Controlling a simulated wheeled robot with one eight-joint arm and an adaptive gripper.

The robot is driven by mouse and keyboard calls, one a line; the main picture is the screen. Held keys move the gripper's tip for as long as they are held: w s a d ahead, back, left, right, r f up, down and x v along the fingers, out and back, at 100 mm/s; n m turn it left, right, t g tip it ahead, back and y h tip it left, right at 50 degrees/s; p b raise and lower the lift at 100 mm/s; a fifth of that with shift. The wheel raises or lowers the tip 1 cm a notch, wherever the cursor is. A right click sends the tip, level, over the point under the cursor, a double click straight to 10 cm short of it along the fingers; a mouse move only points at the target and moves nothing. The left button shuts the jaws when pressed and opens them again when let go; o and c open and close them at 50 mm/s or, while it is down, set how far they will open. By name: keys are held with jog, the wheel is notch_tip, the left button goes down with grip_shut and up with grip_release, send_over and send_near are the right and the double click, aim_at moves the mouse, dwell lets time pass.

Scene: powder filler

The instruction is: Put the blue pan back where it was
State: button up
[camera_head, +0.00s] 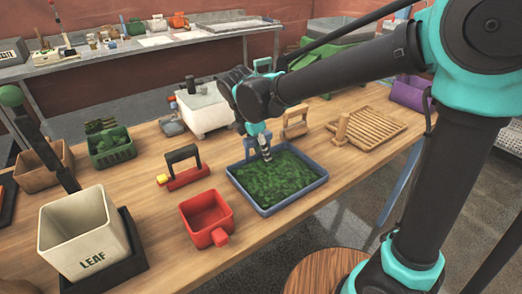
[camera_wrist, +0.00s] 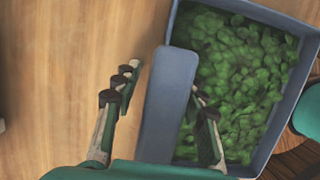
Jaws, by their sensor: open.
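The blue pan (camera_head: 296,198) sits on the wooden table and is filled with green leafy matter. It also shows in the wrist view (camera_wrist: 291,103), where its broad blue-grey handle (camera_wrist: 168,110) stands along the left side. My gripper (camera_head: 264,150) is over the pan's far-left side in the head view. In the wrist view my gripper (camera_wrist: 163,84) is open. One finger is on each side of the handle, the right one over the leaves. A gap shows between the left finger and the handle. The gripper hides part of the handle in the head view.
A red pan (camera_head: 207,215) stands close at the pan's left front. A red tool with a black handle (camera_head: 182,168) lies left. A LEAF bin (camera_head: 84,240), green basket (camera_head: 111,149), white machine (camera_head: 204,112) and slatted wooden rack (camera_head: 370,128) also stand on the table.

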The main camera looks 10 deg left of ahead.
jog(key=v, duration=1.2)
